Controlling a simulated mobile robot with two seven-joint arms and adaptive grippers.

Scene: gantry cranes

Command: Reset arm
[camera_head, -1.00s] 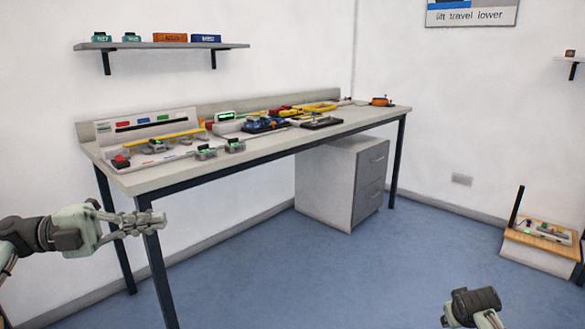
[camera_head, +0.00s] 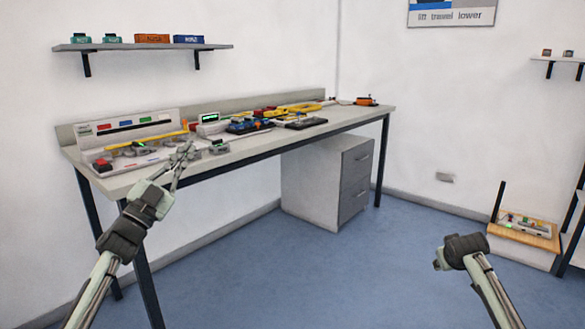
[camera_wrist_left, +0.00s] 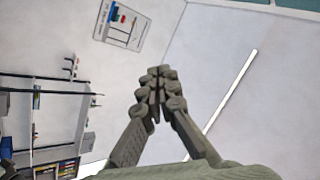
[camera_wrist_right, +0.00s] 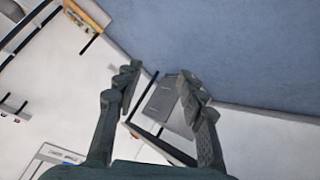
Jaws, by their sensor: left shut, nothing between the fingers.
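In the head view my left arm comes up from the bottom left. Its gripper (camera_head: 184,152) points upward and overlaps the front edge of the workbench; I cannot tell a gap from touching there. In the left wrist view the left gripper (camera_wrist_left: 158,84) has its fingertips together with nothing between them. My right arm comes in from the bottom right over the floor, with its wrist (camera_head: 462,250) showing and its fingers mostly hidden. In the right wrist view the right gripper (camera_wrist_right: 160,84) has its fingers spread apart and empty.
The workbench (camera_head: 240,149) carries a panel, a red button and several small crane parts. A drawer cabinet (camera_head: 325,185) stands under it. A wall shelf (camera_head: 140,46) holds several boxes. A low wooden-topped stand (camera_head: 522,232) is at the right. Blue floor (camera_head: 320,275) between is clear.

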